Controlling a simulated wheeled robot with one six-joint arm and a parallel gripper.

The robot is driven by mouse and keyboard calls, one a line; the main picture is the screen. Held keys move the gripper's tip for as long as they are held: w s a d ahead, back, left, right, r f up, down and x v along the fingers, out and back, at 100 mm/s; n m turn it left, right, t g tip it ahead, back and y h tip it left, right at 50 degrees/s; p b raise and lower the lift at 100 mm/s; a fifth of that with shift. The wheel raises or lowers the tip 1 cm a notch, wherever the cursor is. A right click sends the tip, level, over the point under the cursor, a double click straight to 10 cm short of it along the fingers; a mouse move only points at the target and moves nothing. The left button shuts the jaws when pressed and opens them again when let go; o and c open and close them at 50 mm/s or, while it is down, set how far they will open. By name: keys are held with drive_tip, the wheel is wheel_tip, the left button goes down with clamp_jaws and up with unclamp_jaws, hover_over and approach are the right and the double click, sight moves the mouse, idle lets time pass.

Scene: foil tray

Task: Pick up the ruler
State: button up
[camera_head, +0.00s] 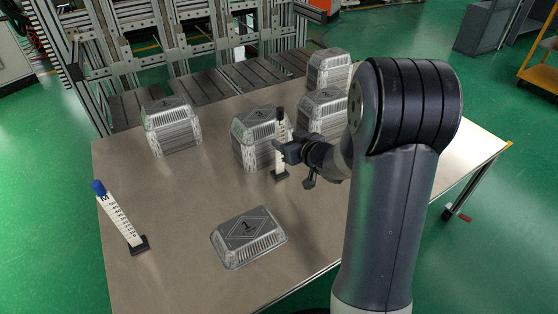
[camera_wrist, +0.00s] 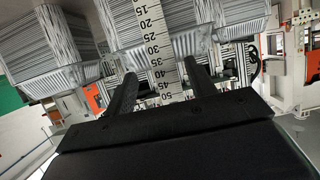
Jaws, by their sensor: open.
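Two white upright rulers with dark markings show in the head view. One, with a black top and dark base, is the near-gripper ruler (camera_head: 281,127), in front of a stack of foil trays; the other, the blue-topped ruler (camera_head: 118,213), stands at the table's left. My gripper (camera_head: 281,148) is at the middle of the black-topped ruler, its jaws open. In the wrist view my gripper (camera_wrist: 158,72) has one finger on each side of the ruler (camera_wrist: 151,32), with visible gaps. The ruler's lower end is hidden there by the gripper body.
Stacked foil trays (camera_head: 259,150) stand close behind the near ruler. More tray stacks (camera_head: 171,137) are at the back left and back right (camera_head: 329,68). A single low tray (camera_head: 248,262) lies at the front of the table (camera_head: 180,195). The left-middle tabletop is clear.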

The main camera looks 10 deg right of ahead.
sight(281, 138)
drive_tip(key=x, duration=0.2)
drive_tip(key=b+x, duration=0.1)
drive_tip(key=x, duration=0.2)
drive_tip(key=shift+w+a+f+b, duration=0.1)
drive_tip(key=shift+w+a+b, duration=0.15)
drive_tip(key=shift+a+b, duration=0.15)
clamp_jaws()
idle(0.4)
